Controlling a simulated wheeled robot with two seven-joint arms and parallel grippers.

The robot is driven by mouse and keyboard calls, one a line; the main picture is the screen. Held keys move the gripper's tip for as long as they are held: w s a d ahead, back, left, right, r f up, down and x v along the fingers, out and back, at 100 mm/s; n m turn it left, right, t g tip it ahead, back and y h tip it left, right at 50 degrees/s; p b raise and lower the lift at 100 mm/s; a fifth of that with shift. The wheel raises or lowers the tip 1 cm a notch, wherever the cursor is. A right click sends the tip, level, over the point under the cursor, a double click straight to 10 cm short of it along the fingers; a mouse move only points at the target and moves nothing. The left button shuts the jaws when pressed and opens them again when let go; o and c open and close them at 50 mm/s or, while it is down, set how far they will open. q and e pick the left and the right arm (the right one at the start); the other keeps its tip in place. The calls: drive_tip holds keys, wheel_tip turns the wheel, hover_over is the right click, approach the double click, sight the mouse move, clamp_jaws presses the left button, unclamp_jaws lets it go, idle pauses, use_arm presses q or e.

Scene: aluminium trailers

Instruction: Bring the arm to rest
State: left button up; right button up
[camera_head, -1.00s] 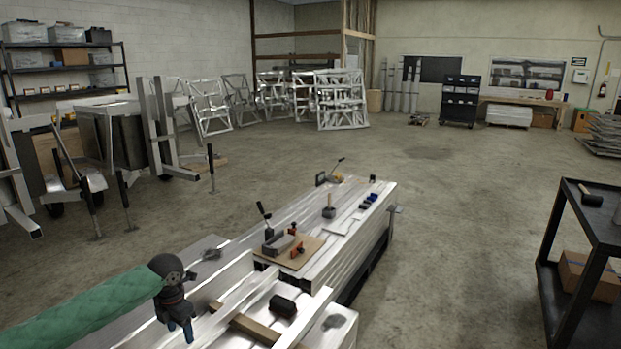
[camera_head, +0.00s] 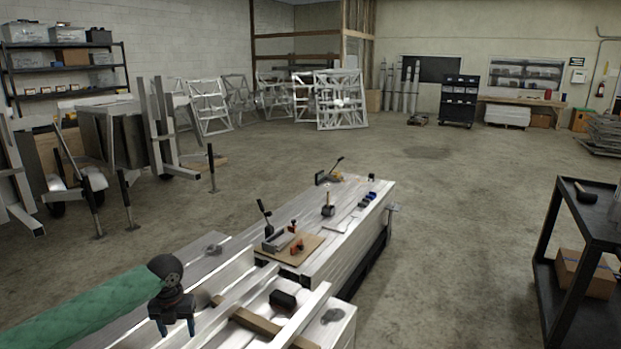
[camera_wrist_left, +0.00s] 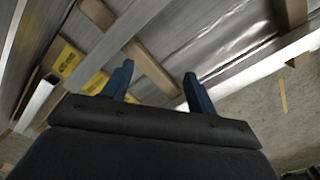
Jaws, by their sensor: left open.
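My left arm (camera_head: 85,310) wears a green quilted sleeve and comes in at the lower left. My left gripper (camera_head: 176,328) hangs with its blue fingers down over the near left end of the aluminium workbench. In the left wrist view the two fingers (camera_wrist_left: 158,84) stand apart with nothing between them. Below them are a wooden bar (camera_wrist_left: 150,72) and metal rails. My right arm and gripper do not show.
The bench holds a dark block (camera_head: 283,300), a wooden board (camera_head: 290,251) with a clamp, and a mallet (camera_head: 328,209). A black cart (camera_head: 597,232) stands at the right. Yellow labels (camera_wrist_left: 68,60) lie below the gripper. The floor between bench and cart is clear.

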use_arm(q)
drive_tip(key=w+d+r+n+t+y, duration=0.1)
drive_tip(key=w+d+r+n+t, duration=0.15)
drive_tip(key=r+n, duration=0.5)
drive_tip(key=w+d+r+n+t+y, duration=0.1)
drive_tip(key=d+r+n+t, duration=0.3)
drive_tip(key=n, duration=0.6)
drive_tip(key=s+d+r+n+t+h, duration=0.1)
drive_tip(key=s+d+r+n+t, duration=0.1)
drive_tip(key=s+d+n, duration=0.5)
drive_tip(key=s+d+f+n+g+h, duration=0.1)
drive_tip(key=s+d+f+n+g, duration=0.1)
drive_tip(key=s+f, duration=0.7)
drive_tip(key=s+d+f+n+g, duration=0.2)
drive_tip(key=s+f, duration=0.8)
drive_tip(key=s, duration=0.7)
drive_tip(key=s+d+f+n+g+h, duration=0.1)
drive_tip(key=s+d+f+n+g, duration=0.1)
drive_tip(key=s+f, duration=0.7)
drive_tip(key=s+n+g, duration=0.1)
drive_tip(key=s+n, duration=0.1)
drive_tip(key=s, duration=0.2)
drive_tip(key=shift+s+f+h, duration=0.3)
drive_tip(key=shift+s, duration=0.05)
drive_tip(key=shift+d, duration=0.1)
